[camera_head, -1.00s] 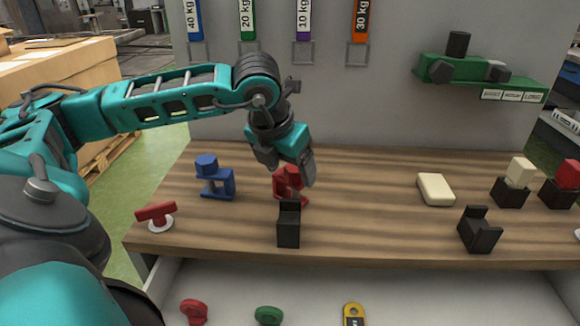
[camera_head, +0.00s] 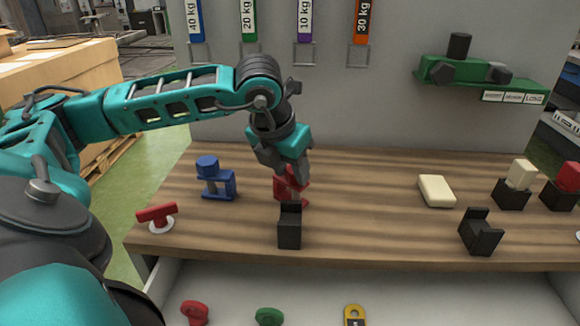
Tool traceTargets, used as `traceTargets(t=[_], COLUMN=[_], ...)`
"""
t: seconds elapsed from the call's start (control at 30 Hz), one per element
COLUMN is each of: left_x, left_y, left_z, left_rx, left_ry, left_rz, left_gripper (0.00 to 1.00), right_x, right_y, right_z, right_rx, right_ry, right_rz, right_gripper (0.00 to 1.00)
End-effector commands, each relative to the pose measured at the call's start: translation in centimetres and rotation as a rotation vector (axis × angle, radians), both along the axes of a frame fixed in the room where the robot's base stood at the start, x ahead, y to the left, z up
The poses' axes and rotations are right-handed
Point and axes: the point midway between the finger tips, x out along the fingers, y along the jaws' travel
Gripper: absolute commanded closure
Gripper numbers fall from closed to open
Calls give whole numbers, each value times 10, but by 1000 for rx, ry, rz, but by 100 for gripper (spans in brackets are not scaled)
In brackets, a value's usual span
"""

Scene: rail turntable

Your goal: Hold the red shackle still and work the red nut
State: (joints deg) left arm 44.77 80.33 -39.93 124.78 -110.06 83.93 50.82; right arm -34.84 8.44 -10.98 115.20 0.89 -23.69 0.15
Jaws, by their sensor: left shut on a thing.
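The red shackle (camera_head: 291,196) stands on the wooden bench in the middle of the view. My left gripper (camera_head: 299,176) reaches down onto it from above and is shut on it. Its fingers and wrist cover much of the shackle's upper part. The red nut cannot be told apart clearly from the shackle behind the fingers. My right gripper is not in view.
A black holder (camera_head: 289,230) stands just in front of the red shackle. A blue shackle (camera_head: 217,184) stands to its left, with a red T-handle (camera_head: 157,213) nearer the front edge. A cream block (camera_head: 436,190) and another black holder (camera_head: 481,232) lie right. The bench between is clear.

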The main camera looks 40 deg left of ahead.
Motion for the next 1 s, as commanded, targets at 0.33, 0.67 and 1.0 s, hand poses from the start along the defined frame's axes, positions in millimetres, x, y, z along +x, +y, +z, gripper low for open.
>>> traceTargets(t=[0.33,0.67,1.0], left_x=[4,5,9], left_y=[-10,-11,-15], left_z=[1,0,2], left_rx=[-4,-1,-3], left_ry=[1,-1,3], left_rz=[373,515,696], left_gripper=[95,95,95], right_x=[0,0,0], right_y=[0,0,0], right_z=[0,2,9], right_rx=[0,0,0], right_ry=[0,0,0], right_rz=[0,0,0], right_gripper=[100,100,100])
